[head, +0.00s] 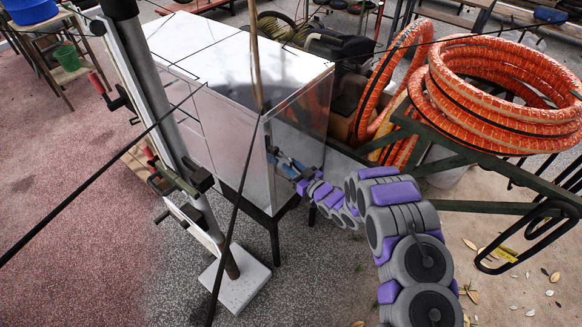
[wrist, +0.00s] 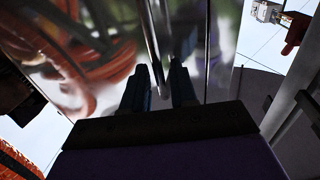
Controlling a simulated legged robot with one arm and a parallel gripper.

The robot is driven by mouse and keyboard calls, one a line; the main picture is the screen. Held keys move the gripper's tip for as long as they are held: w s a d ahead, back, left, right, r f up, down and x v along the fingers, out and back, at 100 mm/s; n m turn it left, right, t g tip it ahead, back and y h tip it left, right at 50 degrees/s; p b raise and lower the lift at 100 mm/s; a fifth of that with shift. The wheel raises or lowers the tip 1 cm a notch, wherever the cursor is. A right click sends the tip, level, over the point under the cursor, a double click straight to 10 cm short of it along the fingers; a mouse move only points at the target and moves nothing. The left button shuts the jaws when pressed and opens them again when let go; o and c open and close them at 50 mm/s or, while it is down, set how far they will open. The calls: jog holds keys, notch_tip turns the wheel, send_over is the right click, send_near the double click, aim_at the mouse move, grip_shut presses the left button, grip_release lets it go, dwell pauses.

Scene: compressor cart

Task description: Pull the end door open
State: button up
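The end door (head: 302,108) is the shiny, mirror-like end face of the white-topped cabinet in the head view. It fills much of the wrist view (wrist: 90,50) with reflections. I cannot tell whether it stands slightly ajar. A slim metal bar handle (wrist: 153,45) runs down the door in the wrist view. My gripper (wrist: 158,80) is open, and the lower end of the handle shows between its two dark blue fingers with gaps on both sides. In the head view my gripper (head: 285,163) is low at the door's face. The handle is not clear there.
Orange hose coils (head: 490,85) lie on a green metal frame (head: 480,207) at right. Dark cables cross the view. Ground in front is mostly open.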

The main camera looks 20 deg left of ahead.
jog(key=shift+w+a, duration=0.25)
jog(key=shift+a, duration=0.1)
grip_shut()
dwell(0.4)
